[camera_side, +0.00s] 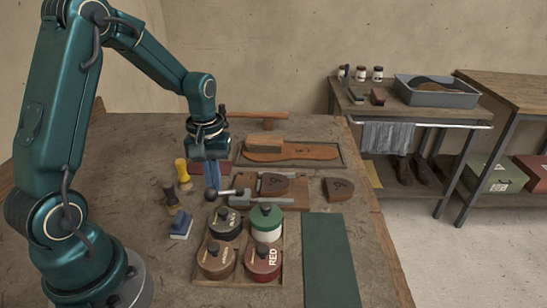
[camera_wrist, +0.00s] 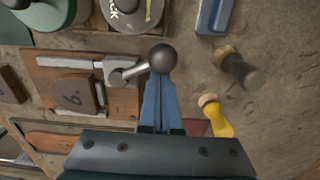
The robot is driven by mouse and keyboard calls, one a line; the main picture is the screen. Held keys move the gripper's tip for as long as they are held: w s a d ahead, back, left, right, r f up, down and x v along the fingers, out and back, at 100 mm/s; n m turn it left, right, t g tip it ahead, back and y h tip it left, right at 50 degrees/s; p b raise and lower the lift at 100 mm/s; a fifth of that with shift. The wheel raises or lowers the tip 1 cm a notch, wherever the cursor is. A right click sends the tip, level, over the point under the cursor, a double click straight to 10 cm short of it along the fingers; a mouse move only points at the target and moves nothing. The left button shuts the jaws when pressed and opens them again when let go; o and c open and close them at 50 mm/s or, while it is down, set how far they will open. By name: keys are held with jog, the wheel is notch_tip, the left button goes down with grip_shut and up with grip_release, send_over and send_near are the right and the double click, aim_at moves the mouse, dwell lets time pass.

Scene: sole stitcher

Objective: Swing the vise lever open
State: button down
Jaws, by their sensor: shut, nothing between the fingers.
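The vise (camera_side: 262,199) is a wooden board with a light metal jaw, holding a dark brown numbered block (camera_side: 273,184). In the wrist view the vise board (camera_wrist: 60,58) and block (camera_wrist: 75,93) lie left of centre. The vise lever (camera_side: 228,192) is a metal rod with a dark ball knob, pointing left from the vise in the side view. In the wrist view the lever (camera_wrist: 130,72) points right, ending in its knob (camera_wrist: 162,58). My gripper (camera_side: 212,187) is shut and empty, its blue fingertips (camera_wrist: 158,82) right at the knob. I cannot tell whether they touch.
A tray of lidded pots (camera_side: 240,275) stands in front of the vise. A loose brown block (camera_side: 338,189) and green mat (camera_side: 330,260) lie to the right.

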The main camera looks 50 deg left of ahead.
notch_tip(320, 180, up, 6)
dwell(0.9)
jog(key=shift+a, duration=0.1)
jog(key=w+a, duration=0.4)
jog(key=a, duration=0.1)
jog(key=shift+w, duration=0.3)
